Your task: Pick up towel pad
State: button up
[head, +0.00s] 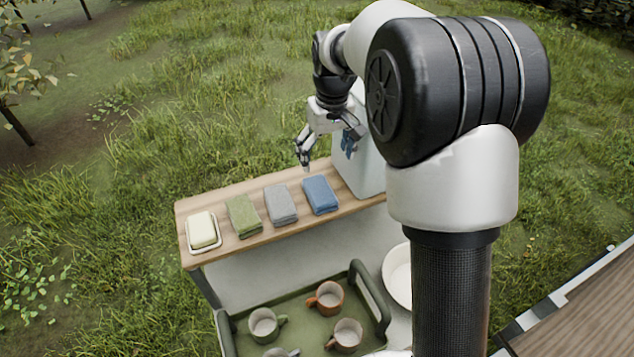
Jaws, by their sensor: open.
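Three folded towels lie in a row on a wooden shelf: a green one (243,216), a grey one (281,205) and a blue one (320,195). A pale yellow, pad-like block (203,230) lies in a white dish (217,245) at the shelf's left end. I cannot tell which of these is the towel pad. My gripper (318,160) is open and empty, above the shelf's back edge near the blue towel. It appears apart from the towels. My arm hides part of the scene to the right.
A white container (366,172) stands at the shelf's (262,234) right end, close to my gripper. Below, a green tray (302,333) with dark handles holds several mugs, and a white bowl (396,277) sits beside it. Grass lies behind the shelf.

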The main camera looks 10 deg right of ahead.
jog(key=b, duration=0.1)
send_over(320, 189)
jog(key=s, duration=0.2)
jog(key=f, duration=0.9)
jog(key=shift+w+d+f, duration=0.2)
jog(key=shift+w+f, duration=0.05)
jog(key=shift+f, duration=0.1)
jog(key=shift+w+a+f+b, duration=0.1)
jog(key=shift+w+f, duration=0.2)
jog(key=shift+f, duration=0.6)
jog(key=shift+w+a+f+b, duration=0.15)
jog(key=shift+w+f, duration=0.1)
jog(key=shift+f, duration=0.6)
jog(key=shift+w+d+f+b, duration=0.1)
jog(key=shift+w+f, duration=0.2)
jog(key=shift+f, duration=0.6)
jog(key=shift+a, duration=0.1)
jog(key=shift+c, duration=0.5)
jog(key=c, duration=1)
